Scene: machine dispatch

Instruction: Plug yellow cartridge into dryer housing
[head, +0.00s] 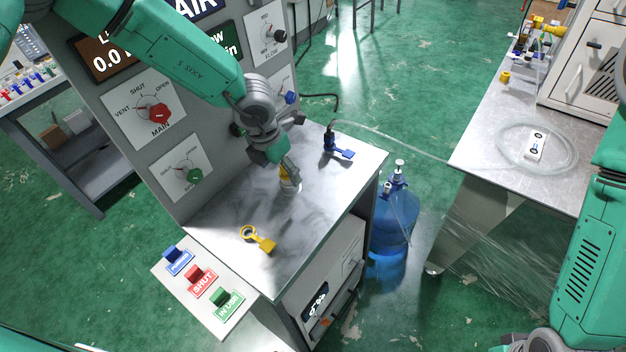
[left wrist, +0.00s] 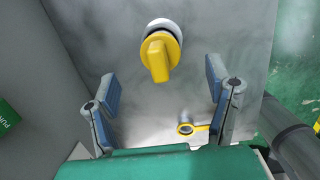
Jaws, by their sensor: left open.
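A yellow cartridge (head: 292,172) with a white lower body stands on the metal tabletop below my left gripper (head: 280,160). In the left wrist view the yellow cartridge (left wrist: 158,56) shows its ridged yellow top beyond the fingertips, roughly between them. My left gripper (left wrist: 162,82) is open and empty, with its two blue-padded fingers apart. My right gripper is out of view.
A grey panel (head: 222,165) with dials rises behind the tabletop (head: 225,215). A blue fitting with a tag (head: 345,154) sits at the far right corner. Blue, red and green labelled blocks (head: 200,283) lie on a front ledge. A blue water bottle (head: 393,215) stands beside the table.

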